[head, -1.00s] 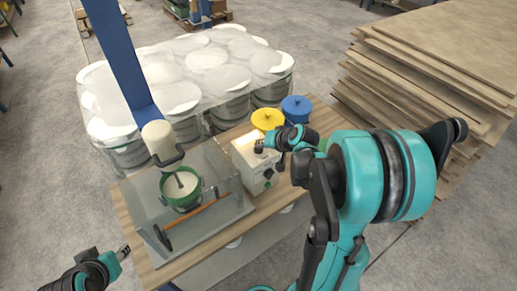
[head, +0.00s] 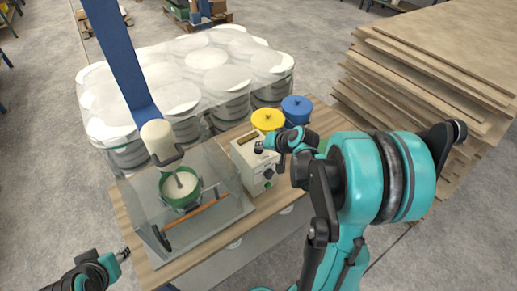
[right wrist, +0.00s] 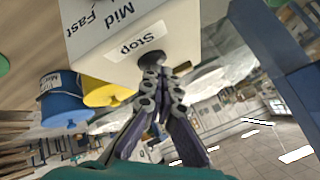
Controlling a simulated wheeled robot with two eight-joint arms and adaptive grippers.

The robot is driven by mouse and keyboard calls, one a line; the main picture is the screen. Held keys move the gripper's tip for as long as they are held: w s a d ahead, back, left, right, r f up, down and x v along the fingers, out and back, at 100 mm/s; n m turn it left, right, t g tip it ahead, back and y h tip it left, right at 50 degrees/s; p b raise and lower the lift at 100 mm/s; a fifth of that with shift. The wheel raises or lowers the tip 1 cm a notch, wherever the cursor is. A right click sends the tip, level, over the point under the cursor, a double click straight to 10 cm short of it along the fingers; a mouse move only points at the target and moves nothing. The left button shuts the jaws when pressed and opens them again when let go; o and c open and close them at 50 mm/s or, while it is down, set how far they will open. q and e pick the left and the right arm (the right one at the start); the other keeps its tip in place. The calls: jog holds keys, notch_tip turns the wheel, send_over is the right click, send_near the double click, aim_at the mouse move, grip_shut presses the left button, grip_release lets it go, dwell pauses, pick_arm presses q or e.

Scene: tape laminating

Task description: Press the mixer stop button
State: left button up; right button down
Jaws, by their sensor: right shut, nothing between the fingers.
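The white mixer control box (head: 247,165) stands on the wooden bench, right of the mixer (head: 158,142). In the right wrist view the box's white face carries a "Stop" label (right wrist: 137,43), with "Mid" and "Fast" further up. A dark stop button (right wrist: 153,59) is beside that label, partly hidden by my fingertips. My right gripper (head: 260,147) is shut and empty. Its fingertips also show in the right wrist view (right wrist: 155,72), at the button; I cannot tell if they press it. My left gripper (head: 124,253) is low at the left, away from the box, its jaws too small to read.
A green bucket (head: 181,191) with white contents stands under the mixer behind a clear guard (head: 225,190). Yellow (head: 267,117) and blue (head: 297,106) lidded containers stand behind the box. Wrapped buckets (head: 190,70) and stacked boards (head: 440,55) are beyond the bench.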

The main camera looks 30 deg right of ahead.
aim_at(260, 151)
jog(key=shift+r, duration=0.1)
jog(key=shift+r+p, duration=0.75)
jog(key=shift+r, duration=0.05)
notch_tip(260, 151, up, 5)
jog(key=p, duration=0.4)
jog(key=shift+a, duration=0.1)
dwell(0.6)
jog(key=s+a+r+n+g+h+b, duration=0.1)
jog(key=s+a+n, duration=0.6)
jog(key=s+a, duration=0.8)
jog(key=s+r+b, duration=0.1)
jog(key=s+b, duration=0.1)
jog(key=s, duration=0.1)
jog(key=shift+a+g+h, duration=0.25)
jog(key=shift+g+h, duration=0.05)
jog(key=shift+g, duration=0.1)
